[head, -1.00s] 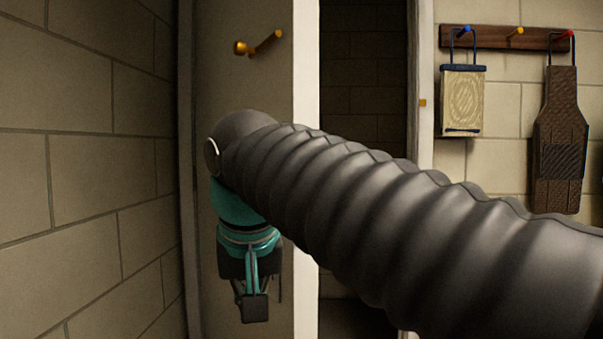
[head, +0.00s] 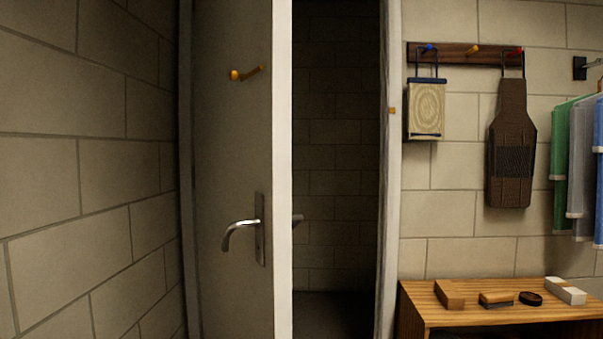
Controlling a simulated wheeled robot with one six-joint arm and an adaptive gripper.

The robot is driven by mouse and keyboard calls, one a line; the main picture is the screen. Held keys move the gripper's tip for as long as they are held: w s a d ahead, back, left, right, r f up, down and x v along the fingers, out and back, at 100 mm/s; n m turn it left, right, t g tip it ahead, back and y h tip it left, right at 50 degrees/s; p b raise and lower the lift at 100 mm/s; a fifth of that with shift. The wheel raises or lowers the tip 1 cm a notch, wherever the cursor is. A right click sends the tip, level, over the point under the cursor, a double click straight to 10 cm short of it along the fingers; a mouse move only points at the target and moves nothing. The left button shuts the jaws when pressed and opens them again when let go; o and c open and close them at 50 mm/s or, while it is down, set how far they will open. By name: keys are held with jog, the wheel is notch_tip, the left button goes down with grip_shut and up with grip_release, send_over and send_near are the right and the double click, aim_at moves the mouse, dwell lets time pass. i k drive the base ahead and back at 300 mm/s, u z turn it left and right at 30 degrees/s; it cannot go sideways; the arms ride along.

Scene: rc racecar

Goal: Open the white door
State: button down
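The white door (head: 222,150) stands ajar at the left of the head view, swung toward me, with its pale edge facing me. It carries a silver lever handle (head: 242,236) on a plate and a brass hook (head: 246,73) higher up. A second handle end (head: 297,219) pokes out past the edge on the other side. The dark doorway (head: 335,150) shows open between the door edge and the right frame post (head: 390,150). My gripper and arm are out of view.
A block wall (head: 90,160) stands close on the left. Right of the doorway, a peg rail (head: 465,55) holds a bag (head: 426,108) and a brown apron-like piece (head: 511,145). Below is a wooden bench (head: 420,297) with several small items. Coloured garments (head: 580,165) hang at far right.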

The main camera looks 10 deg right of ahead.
aim_at(242, 168)
jog(key=k, duration=0.55)
jog(key=z, duration=1.45)
jog(key=i, duration=1.65)
jog(key=u, duration=1.7)
